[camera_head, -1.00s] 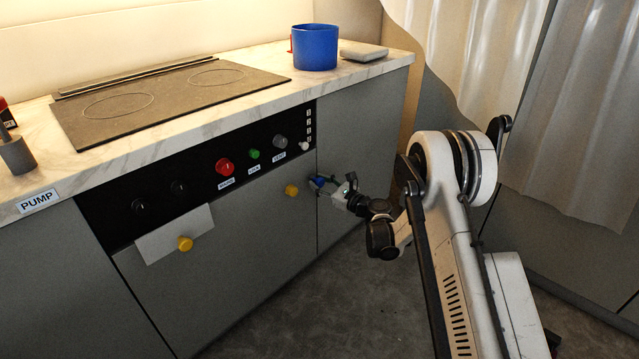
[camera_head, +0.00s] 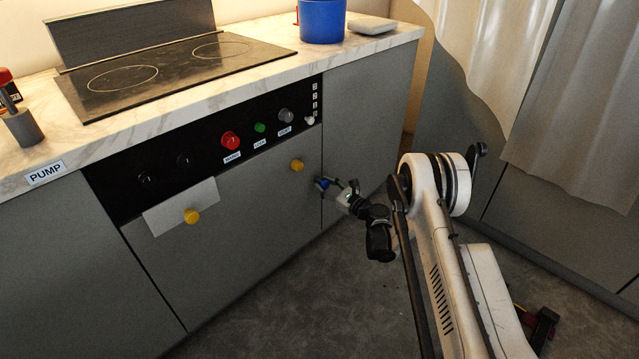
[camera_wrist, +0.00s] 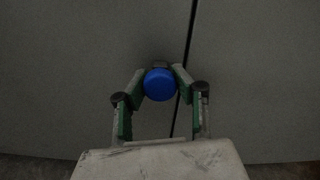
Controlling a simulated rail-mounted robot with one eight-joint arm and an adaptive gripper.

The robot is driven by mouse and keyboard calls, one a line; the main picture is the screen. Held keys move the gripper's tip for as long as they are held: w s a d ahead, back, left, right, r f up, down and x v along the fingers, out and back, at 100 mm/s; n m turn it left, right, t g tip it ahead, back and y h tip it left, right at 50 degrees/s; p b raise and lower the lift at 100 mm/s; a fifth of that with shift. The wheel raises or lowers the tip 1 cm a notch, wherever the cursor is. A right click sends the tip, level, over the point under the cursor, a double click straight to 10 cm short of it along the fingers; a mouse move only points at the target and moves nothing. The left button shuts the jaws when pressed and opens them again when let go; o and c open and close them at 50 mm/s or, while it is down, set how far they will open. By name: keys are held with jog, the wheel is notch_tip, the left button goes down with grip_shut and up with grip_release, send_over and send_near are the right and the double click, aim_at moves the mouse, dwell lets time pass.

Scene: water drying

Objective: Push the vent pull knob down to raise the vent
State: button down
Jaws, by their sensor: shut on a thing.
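A round blue knob (camera_head: 323,184) is on the grey cabinet front, near the vertical seam between two panels. My gripper (camera_head: 331,184) has come to it from the right and is shut on it. In the wrist view the blue knob (camera_wrist: 160,84) sits between the green-sided fingers of my gripper (camera_wrist: 159,76), with a fingertip on each side. The knob's stem is mostly hidden. The vent, a dark flat panel (camera_head: 135,31), stands upright behind the cooktop.
A black strip above the knob holds a red button (camera_head: 231,140), a green button (camera_head: 260,127) and a grey one (camera_head: 286,115). Yellow knobs (camera_head: 297,165) sit to the left. A blue pot (camera_head: 322,22) stands on the marble counter. The floor in front is clear.

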jog(key=shift+f, duration=0.2)
jog(key=c, duration=1.5)
grip_release()
jog(key=shift+f, duration=0.15)
jog(key=shift+c, duration=0.2)
jog(key=shift+o, duration=1.1)
jog(key=v, duration=1.2)
jog(key=shift+r, duration=0.2)
